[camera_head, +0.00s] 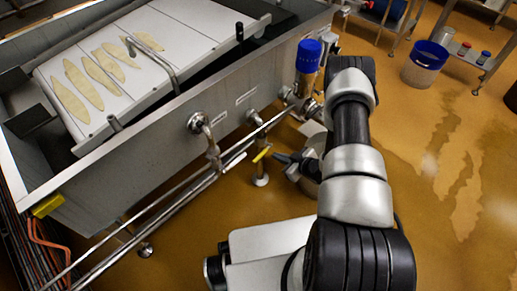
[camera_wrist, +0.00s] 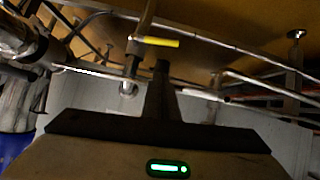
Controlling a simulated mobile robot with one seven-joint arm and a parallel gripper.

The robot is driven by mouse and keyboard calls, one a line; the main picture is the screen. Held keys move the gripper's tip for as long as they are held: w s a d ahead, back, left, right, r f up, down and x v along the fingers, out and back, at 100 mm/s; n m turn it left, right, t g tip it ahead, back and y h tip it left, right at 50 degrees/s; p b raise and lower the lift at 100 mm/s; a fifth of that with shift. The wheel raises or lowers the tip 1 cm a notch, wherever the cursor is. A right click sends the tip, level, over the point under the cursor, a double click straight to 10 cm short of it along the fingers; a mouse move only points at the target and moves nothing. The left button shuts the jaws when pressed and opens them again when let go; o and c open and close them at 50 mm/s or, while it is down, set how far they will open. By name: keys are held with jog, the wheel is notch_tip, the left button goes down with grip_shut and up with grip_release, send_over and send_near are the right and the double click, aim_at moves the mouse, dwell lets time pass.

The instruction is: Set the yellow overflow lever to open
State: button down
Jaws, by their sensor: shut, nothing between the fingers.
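The yellow overflow lever (camera_head: 262,153) sits on a vertical pipe below the vat's long side, in the middle of the head view. In the wrist view the yellow lever (camera_wrist: 158,42) lies nearly level across its pipe. My gripper (camera_head: 278,157) is just right of the lever in the head view, its dark fingers shut and empty, pointing left. In the wrist view my gripper (camera_wrist: 162,66) shows as one dark closed shape, its tip just below the lever in the picture. Whether they touch is unclear.
The steel vat (camera_head: 165,150) holds a white board (camera_head: 75,75) with several pale oval pieces. Pipes and a rail run along its side. A blue-topped fitting (camera_head: 309,56) stands near my arm. A bucket (camera_head: 424,64) and trolley are at the upper right. Wet floor on the right is open.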

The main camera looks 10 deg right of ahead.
aim_at(264, 153)
jog(key=s+d+f+b+x, duration=0.1)
jog(key=b+x, duration=0.3)
jog(key=x, duration=0.8)
jog(key=shift+f+b, duration=0.3)
jog(key=shift+f, duration=0.65)
